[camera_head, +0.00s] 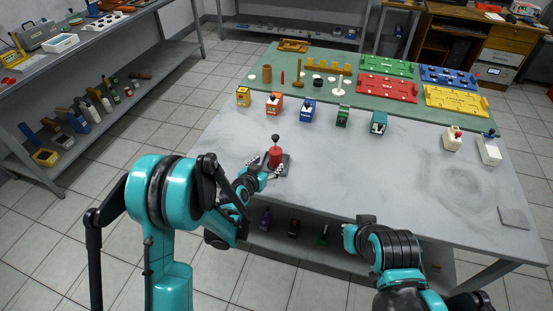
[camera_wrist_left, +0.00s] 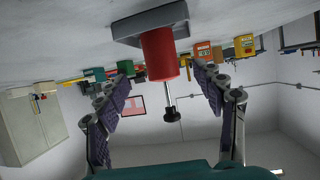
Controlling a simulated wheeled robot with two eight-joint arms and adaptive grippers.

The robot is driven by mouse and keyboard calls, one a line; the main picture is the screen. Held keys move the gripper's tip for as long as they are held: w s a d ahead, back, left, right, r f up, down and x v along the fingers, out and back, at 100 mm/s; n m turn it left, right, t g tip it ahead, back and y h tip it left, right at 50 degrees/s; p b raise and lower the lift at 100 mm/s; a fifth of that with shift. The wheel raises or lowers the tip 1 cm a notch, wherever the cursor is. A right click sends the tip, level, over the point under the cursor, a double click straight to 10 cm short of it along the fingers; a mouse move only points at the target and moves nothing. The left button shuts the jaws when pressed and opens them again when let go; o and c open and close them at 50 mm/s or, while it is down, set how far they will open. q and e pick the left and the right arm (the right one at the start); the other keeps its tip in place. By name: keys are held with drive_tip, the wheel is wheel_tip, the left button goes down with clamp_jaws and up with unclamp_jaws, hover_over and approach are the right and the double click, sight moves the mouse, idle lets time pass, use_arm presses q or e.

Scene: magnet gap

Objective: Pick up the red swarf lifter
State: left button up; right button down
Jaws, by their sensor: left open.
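The red swarf lifter (camera_head: 275,156) stands upright on a dark grey plate (camera_head: 287,168) near the left front of the grey table. It is a red cylinder with a thin rod and black knob on top. My left gripper (camera_head: 265,172) is open, with its fingers low beside the lifter. In the left wrist view, which is upside down, the red lifter (camera_wrist_left: 158,55) lies between and beyond the spread fingers (camera_wrist_left: 155,76), with its knob pointing toward the bottom of the picture. Contact does not show. My right gripper (camera_head: 350,236) is at the table's front edge, its fingers hard to make out.
A row of coloured blocks, including an orange one (camera_head: 273,103) and a blue one (camera_head: 308,110), stands behind the lifter. A green mat (camera_head: 335,90) holds trays and small parts. Two white blocks stand at the right. The table's middle is clear.

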sight(273, 160)
use_arm(q)
drive_tip(key=shift+w+d+f, duration=0.15)
drive_tip(key=shift+f, duration=0.25)
drive_tip(key=shift+w+d+f, duration=0.1)
drive_tip(key=shift+w+f, duration=0.05)
drive_tip(key=shift+f, duration=0.25)
drive_tip(key=b+x, duration=0.1)
drive_tip(key=x, duration=0.1)
drive_tip(key=b+x, duration=0.1)
drive_tip(key=x, duration=0.2)
drive_tip(key=b+x, duration=0.1)
drive_tip(key=x, duration=0.1)
drive_tip(key=shift+w+r, duration=0.15)
drive_tip(key=shift+w, duration=0.3)
drive_tip(key=shift+r, duration=0.1)
drive_tip(key=c, duration=1.5)
drive_tip(key=shift+r, duration=0.1)
